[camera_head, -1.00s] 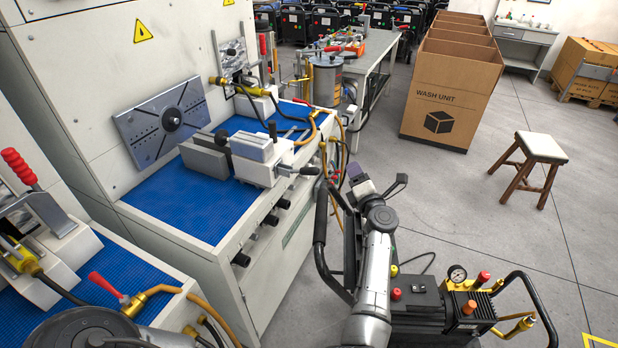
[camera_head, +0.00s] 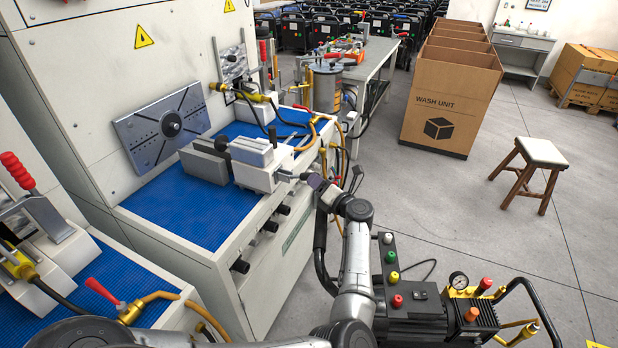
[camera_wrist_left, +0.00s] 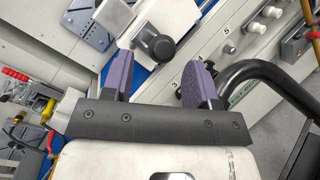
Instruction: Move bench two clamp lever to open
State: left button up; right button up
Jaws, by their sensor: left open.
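A grey vise-like clamp (camera_head: 262,165) stands on the blue mat of the middle bench (camera_head: 190,200). Its lever (camera_head: 288,175) sticks out past the bench's front edge, with a dark rounded end. My left gripper (camera_head: 316,182) is at the lever's outer end. In the left wrist view, the purple fingers (camera_wrist_left: 157,66) are open and apart. The lever's dark knob (camera_wrist_left: 158,47) shows beyond and between the fingertips; I cannot tell whether they touch it. The bench label is only partly readable. My right gripper is not in view.
A red-handled toggle clamp (camera_head: 18,170) and a red valve lever (camera_head: 102,290) are on the nearer bench at left. A pump cart (camera_head: 430,310) with a black hose and rail stands close to my arm. Open floor lies right, around a stool (camera_head: 530,165).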

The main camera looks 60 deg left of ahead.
aim_at(303, 177)
pick_arm(q)
jog(key=shift+s+a, duration=0.15)
jog(key=shift+a, duration=1.1)
jog(key=shift+s+a, duration=0.1)
jog(key=shift+a, duration=1.15)
grip_shut()
